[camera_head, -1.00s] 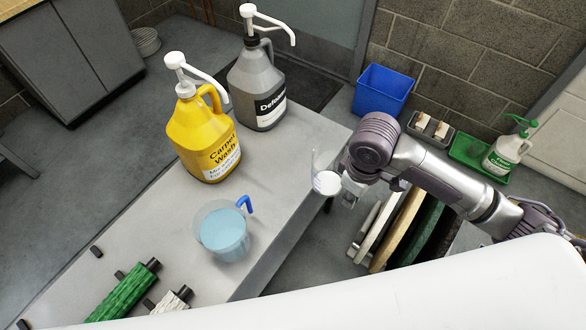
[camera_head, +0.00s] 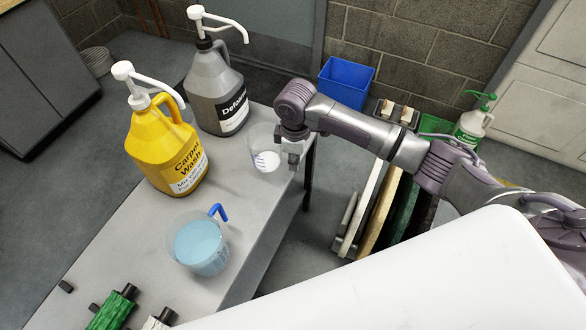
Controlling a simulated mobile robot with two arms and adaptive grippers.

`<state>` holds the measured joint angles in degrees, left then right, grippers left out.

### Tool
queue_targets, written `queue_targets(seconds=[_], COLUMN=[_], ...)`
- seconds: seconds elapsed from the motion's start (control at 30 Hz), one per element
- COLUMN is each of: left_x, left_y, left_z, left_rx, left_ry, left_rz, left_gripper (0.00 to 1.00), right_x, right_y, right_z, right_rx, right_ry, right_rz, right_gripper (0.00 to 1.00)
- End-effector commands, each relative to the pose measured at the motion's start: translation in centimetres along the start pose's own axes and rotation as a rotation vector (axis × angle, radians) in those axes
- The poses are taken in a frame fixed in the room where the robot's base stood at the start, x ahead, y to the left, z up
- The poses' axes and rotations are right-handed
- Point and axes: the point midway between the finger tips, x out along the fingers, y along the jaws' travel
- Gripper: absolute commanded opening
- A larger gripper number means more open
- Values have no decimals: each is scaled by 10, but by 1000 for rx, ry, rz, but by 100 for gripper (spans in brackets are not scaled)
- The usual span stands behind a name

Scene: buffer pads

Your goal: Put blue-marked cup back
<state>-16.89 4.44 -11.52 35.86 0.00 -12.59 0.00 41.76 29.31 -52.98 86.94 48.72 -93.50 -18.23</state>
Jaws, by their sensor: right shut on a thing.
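A clear cup with blue measuring marks (camera_head: 264,160) is held upright by my right gripper (camera_head: 287,150) over the far right part of the grey bench (camera_head: 235,205), in front of the grey jug. The gripper is shut on the cup's right side. I cannot tell whether the cup's base touches the bench top. The fingertips are partly hidden by the wrist. My left gripper is not in view.
A yellow Carpet Wash jug (camera_head: 167,150) and a grey pump jug (camera_head: 217,95) stand at the back of the bench. A blue-handled jug of blue liquid (camera_head: 200,246) stands nearer. Round pads (camera_head: 375,215) stand upright beside the bench. Bench space between jugs is clear.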

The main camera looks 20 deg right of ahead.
Motion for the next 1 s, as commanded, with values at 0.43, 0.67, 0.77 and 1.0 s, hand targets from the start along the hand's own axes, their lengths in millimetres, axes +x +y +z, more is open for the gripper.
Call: queue_targets(seconds=[0.43,0.67,0.77,1.0], left_x=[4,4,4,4], left_y=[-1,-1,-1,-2], left_z=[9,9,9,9], left_rx=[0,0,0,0], left_ry=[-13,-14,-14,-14], left_rz=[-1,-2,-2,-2], left_gripper=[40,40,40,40], right_x=[43,43,45,45], right_y=[2,2,2,2], right_z=[-2,-2,-2,-2], right_rx=[0,0,0,0], right_ry=[-1,0,0,0], right_rz=[0,1,1,1], right_gripper=[0,0,0,37])
